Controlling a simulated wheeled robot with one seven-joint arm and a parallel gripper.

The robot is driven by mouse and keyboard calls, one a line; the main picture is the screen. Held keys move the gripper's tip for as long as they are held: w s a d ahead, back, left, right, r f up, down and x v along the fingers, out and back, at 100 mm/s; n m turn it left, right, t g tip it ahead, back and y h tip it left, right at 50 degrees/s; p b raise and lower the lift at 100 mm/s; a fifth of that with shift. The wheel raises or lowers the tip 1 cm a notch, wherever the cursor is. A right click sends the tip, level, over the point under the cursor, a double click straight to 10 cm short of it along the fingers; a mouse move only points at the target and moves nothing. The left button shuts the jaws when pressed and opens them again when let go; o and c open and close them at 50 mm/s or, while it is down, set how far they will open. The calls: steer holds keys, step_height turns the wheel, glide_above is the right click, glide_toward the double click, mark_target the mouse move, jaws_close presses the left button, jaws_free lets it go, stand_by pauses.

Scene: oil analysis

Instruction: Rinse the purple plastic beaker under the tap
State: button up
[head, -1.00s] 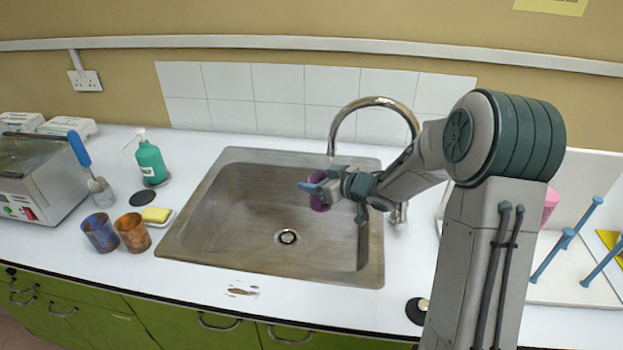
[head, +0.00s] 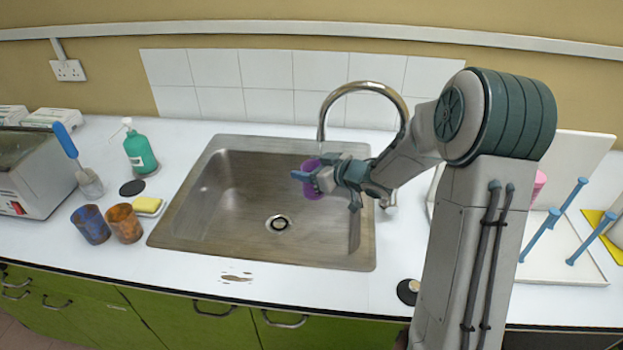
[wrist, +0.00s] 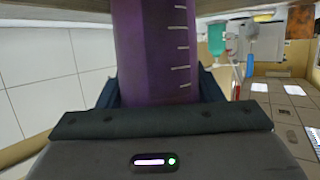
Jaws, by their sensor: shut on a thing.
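My gripper (head: 318,178) is shut on the purple beaker (head: 311,190) and holds it over the sink basin. In the wrist view the purple beaker (wrist: 155,50) stands between the jaws and shows white graduation marks on its side. The chrome tap (head: 362,88) arches over the sink (head: 228,230); its spout end is just above the beaker. I cannot tell whether the beaker's mouth is exactly under the spout. I cannot clearly see any water running. The gripper hides part of the beaker.
Left of the sink are a yellow sponge (head: 148,204), blue (head: 91,225) and orange (head: 124,223) beakers, a green bottle (head: 140,152) and a brush in a holder (head: 90,183). A white rack with blue pegs (head: 540,235) stands at the right. The counter's front strip is mostly clear.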

steer(key=shift+w, duration=0.1)
steer(key=shift+w+a, duration=0.3)
steer(key=shift+w, duration=0.15)
steer(key=s+a+b, duration=0.2)
steer(key=s+a, duration=0.2)
steer(key=a, duration=0.3)
stand_by(0.9)
stand_by(1.1)
steer(key=s+a+r+p, duration=0.1)
steer(key=s+a+r, duration=0.1)
steer(key=a+r, duration=0.2)
steer(key=shift+s, duration=0.35)
stand_by(0.9)
